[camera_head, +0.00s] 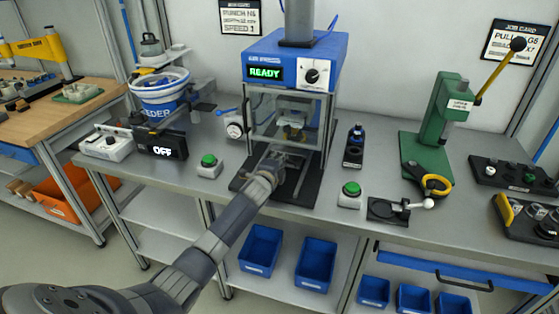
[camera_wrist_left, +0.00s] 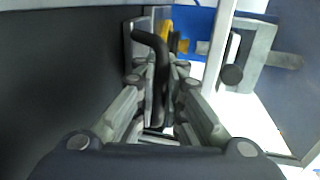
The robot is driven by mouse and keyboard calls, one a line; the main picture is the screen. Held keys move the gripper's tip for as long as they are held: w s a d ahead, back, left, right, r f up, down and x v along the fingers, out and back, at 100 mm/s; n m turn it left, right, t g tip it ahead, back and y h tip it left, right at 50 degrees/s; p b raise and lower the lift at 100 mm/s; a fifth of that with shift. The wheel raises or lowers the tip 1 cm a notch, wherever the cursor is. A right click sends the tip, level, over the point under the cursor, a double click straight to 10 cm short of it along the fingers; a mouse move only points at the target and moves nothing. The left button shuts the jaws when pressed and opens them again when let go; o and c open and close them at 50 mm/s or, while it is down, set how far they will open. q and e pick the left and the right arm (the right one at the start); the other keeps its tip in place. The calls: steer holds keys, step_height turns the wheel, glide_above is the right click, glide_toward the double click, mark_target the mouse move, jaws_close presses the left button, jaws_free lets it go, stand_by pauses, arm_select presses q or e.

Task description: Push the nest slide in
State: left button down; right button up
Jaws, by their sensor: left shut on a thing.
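The blue press (camera_head: 290,60) shows READY on its green display and has a clear guarded chamber below. The nest slide's black base (camera_head: 305,185) with its light rails reaches out from the front of the press. My left gripper (camera_head: 273,162) is at the front of the chamber, over this base. In the left wrist view its fingers (camera_wrist_left: 160,95) are shut on a black bent handle (camera_wrist_left: 152,42), which looks like the slide's handle. The nest itself is mostly hidden behind my gripper. My right gripper is in neither view.
Green push buttons stand left (camera_head: 209,165) and right (camera_head: 350,194) of the press. A dark bottle-like tool (camera_head: 354,145) and a green lever press (camera_head: 440,120) stand to the right. A feeder bowl (camera_head: 160,90) and an OFF box (camera_head: 162,146) are at the left.

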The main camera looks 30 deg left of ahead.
arm_select(q)
steer(key=c, duration=2)
jaws_free()
steer(key=shift+o, duration=0.2)
steer(key=v, duration=1.2)
